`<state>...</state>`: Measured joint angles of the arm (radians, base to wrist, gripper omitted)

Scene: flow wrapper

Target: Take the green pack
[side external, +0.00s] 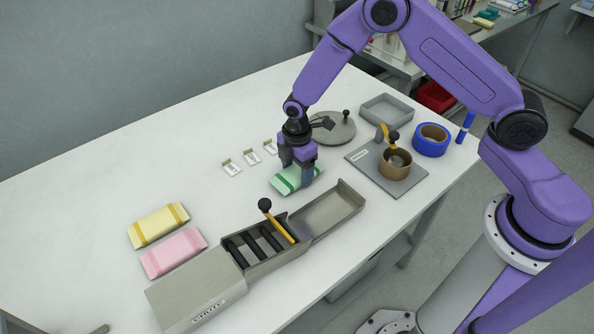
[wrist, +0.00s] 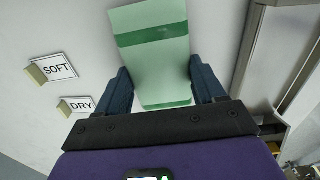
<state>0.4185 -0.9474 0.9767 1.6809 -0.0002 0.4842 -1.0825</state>
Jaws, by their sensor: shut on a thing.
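The green pack (side external: 287,181), pale green with darker green bands, is at the middle of the white table. It also shows in the wrist view (wrist: 148,22), reaching up from between the fingers. My gripper (side external: 296,178) points down over the pack and is shut on it, one finger at each long side. In the wrist view my gripper (wrist: 162,88) has its two blue-grey fingers against the pack's sides. I cannot tell whether the pack touches the table or is slightly raised.
Yellow (side external: 158,225) and pink (side external: 173,252) packs lie at the left. A grey machine marked CHUTE (side external: 190,297), with a rollered channel (side external: 260,244) and open tray (side external: 327,212), stands in front. Small label cards (side external: 251,158) stand behind. A tape stand (side external: 388,172) and blue roll (side external: 430,140) are right.

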